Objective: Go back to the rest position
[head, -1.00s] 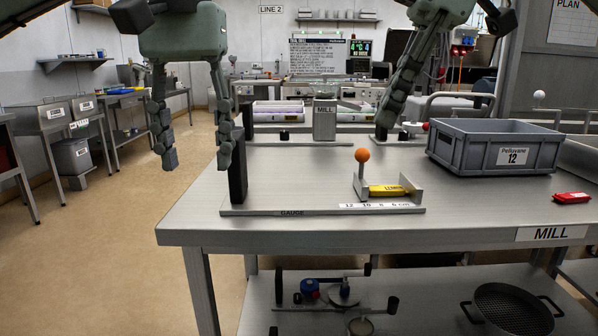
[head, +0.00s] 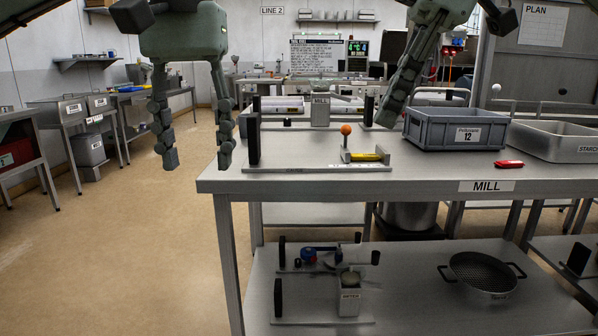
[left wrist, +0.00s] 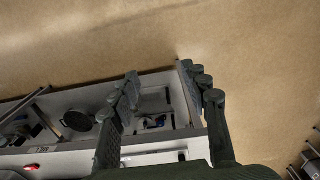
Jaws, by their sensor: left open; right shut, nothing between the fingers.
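My left gripper (head: 197,160) hangs with its fingers pointing down at the upper left of the head view. It is open and empty, in front of the left end of the mill table (head: 310,182). In the left wrist view its two fingers (left wrist: 165,110) are spread, with the table's shelf and the floor beyond them. My right gripper (head: 390,118) hangs at the upper right with its fingers together and nothing visible in them. It appears in front of the table's back part, left of the grey crate; its exact distance from the table is hard to tell.
On the table are a gauge (head: 316,169) with an orange ball (head: 346,129), a grey crate (head: 455,132) labelled 12, and a red object (head: 508,164). A pan (head: 482,274) sits on the lower shelf. The floor (head: 130,260) on the left is clear.

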